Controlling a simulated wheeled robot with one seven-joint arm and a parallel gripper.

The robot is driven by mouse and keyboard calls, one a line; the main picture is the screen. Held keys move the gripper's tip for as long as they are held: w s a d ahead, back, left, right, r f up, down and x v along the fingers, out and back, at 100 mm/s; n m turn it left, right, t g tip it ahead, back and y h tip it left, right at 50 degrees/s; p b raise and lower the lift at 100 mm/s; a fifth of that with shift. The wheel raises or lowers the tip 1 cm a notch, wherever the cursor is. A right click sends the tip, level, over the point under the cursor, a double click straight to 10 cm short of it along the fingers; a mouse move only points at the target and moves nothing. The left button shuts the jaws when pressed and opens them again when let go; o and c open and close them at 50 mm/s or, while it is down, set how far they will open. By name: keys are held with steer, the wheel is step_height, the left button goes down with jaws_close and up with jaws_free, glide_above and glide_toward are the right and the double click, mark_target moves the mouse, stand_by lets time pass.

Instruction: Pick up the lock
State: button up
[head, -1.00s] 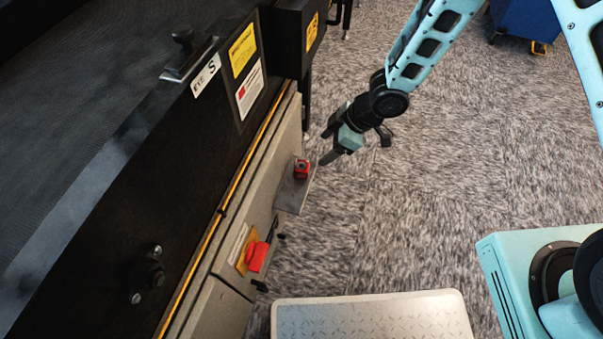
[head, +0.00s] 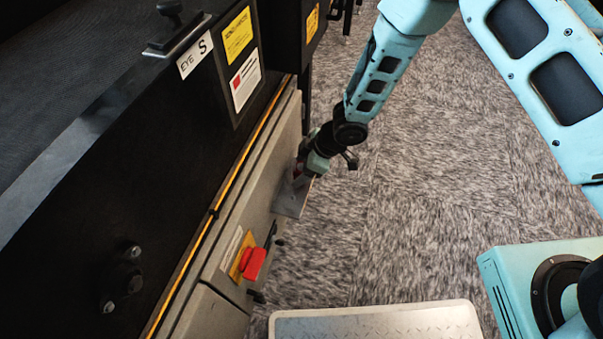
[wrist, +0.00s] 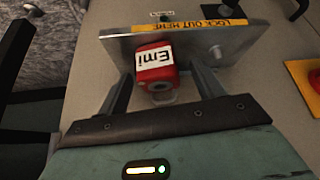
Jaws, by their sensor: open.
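The lock (wrist: 156,68) is a small red padlock body with a white label reading "Emi", seen in the wrist view against a grey metal shelf (wrist: 120,42) marked "LOCK OUT HERE". My gripper (wrist: 164,80) is open, with one finger on each side of the lock. I cannot tell whether either finger touches it. In the head view my gripper (head: 301,176) is down at the shelf (head: 291,200) on the machine's side, and it mostly hides the lock.
A red button (head: 253,263) on a yellow plate sits on the grey panel (head: 225,255) nearer the camera. The black machine (head: 110,190) fills the left. A metal step (head: 380,322) stands at the bottom.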

steer(key=c, duration=1.2)
steer(key=shift+o, duration=0.2)
steer(key=shift+r, duration=0.1)
step_height(320, 180, up, 22)
steer(key=p, duration=1.3)
steer(key=shift+r+p, duration=0.25)
steer(key=shift+p, duration=0.15)
